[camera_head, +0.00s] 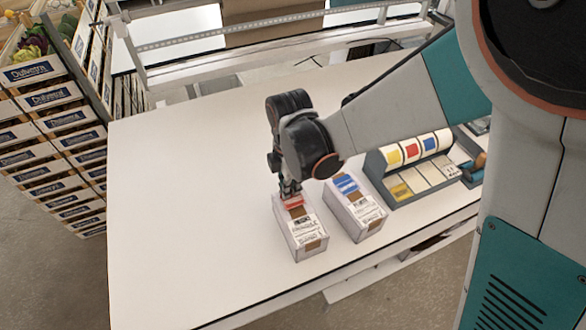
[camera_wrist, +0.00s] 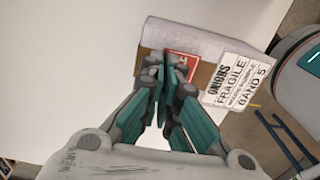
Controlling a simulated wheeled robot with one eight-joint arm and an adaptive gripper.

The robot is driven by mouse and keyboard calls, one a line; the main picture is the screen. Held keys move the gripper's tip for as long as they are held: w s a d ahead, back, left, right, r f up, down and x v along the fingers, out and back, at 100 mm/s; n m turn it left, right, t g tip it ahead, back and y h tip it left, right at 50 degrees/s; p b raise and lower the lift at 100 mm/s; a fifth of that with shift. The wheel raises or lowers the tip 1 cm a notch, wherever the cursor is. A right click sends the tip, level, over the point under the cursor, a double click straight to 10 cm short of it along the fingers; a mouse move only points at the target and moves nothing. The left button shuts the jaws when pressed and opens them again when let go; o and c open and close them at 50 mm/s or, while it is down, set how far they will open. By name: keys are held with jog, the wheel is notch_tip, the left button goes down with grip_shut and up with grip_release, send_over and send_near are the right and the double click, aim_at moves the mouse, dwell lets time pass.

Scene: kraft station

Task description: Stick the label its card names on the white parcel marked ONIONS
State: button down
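The white parcel marked ONIONS (camera_head: 305,236) stands on the table below my gripper; its text, ONIONS, FRAGILE and BAND 5, reads in the wrist view (camera_wrist: 237,82). A red label (camera_head: 293,201) is at the far end of its top, over the brown tape; it also shows beside my fingertips in the wrist view (camera_wrist: 182,65). My gripper (camera_wrist: 168,75) points down with its fingers close together at the label's edge, apparently shut on it. The fingers hide part of the label, so I cannot tell whether it lies fully flat. The card's text is unreadable.
A second white parcel (camera_head: 358,212) with a blue label stands close on the right. Further right is a grey label dispenser (camera_head: 385,177) with yellow, red and blue label rolls. The left of the white table (camera_head: 190,210) is clear. Stacked produce crates (camera_head: 50,120) stand beyond it.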

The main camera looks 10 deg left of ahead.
jog(key=shift+f+b, duration=0.4)
jog(key=shift+f, duration=0.05)
dwell(0.4)
jog(key=c, duration=1.7)
grip_release()
jog(key=shift+r, duration=0.1)
jog(key=shift+r+p, duration=1.4)
jog(key=shift+r, duration=0.8)
